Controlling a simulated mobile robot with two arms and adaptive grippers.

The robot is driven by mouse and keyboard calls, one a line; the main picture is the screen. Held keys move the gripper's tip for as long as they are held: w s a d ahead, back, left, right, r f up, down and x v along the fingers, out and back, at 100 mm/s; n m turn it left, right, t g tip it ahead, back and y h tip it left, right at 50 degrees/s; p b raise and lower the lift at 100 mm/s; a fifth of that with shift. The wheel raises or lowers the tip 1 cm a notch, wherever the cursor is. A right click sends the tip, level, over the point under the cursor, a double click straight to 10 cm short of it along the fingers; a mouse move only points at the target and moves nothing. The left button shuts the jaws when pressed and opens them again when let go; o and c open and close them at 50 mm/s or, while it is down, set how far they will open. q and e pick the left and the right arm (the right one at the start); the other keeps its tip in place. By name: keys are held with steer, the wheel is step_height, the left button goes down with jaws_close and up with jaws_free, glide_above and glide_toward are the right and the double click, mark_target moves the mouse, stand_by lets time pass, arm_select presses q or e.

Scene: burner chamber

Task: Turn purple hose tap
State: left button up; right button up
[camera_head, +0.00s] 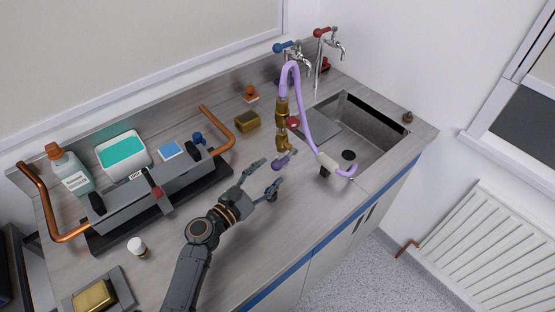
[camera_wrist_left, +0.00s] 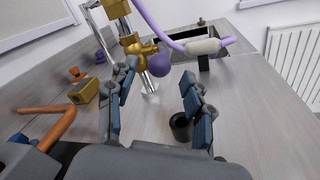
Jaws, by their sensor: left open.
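The purple hose (camera_head: 301,105) arches from a brass tap fitting (camera_head: 282,115) down to a pale end piece (camera_head: 327,161) by the sink. A purple knob (camera_head: 280,165) sits low on the fitting, with a red knob (camera_head: 293,122) above it. In the left wrist view the purple knob (camera_wrist_left: 163,62) lies ahead, just beyond the fingertips. My left gripper (camera_head: 267,175) is open and empty, close in front of the purple knob, with a visible gap in the left wrist view (camera_wrist_left: 160,85). My right gripper is not in view.
A steel sink (camera_head: 375,130) lies to the right, with taps (camera_head: 322,45) behind it. A grey device (camera_head: 155,185) with copper pipes stands left. The front right counter is mostly clear.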

mark_target(273, 169)
arm_select(q)
steer(key=x, duration=0.4)
steer(key=shift+w+d+p, duration=0.2)
steer(key=shift+p, duration=0.1)
steer(key=shift+w, duration=0.2)
steer(key=c, duration=0.7)
jaws_close()
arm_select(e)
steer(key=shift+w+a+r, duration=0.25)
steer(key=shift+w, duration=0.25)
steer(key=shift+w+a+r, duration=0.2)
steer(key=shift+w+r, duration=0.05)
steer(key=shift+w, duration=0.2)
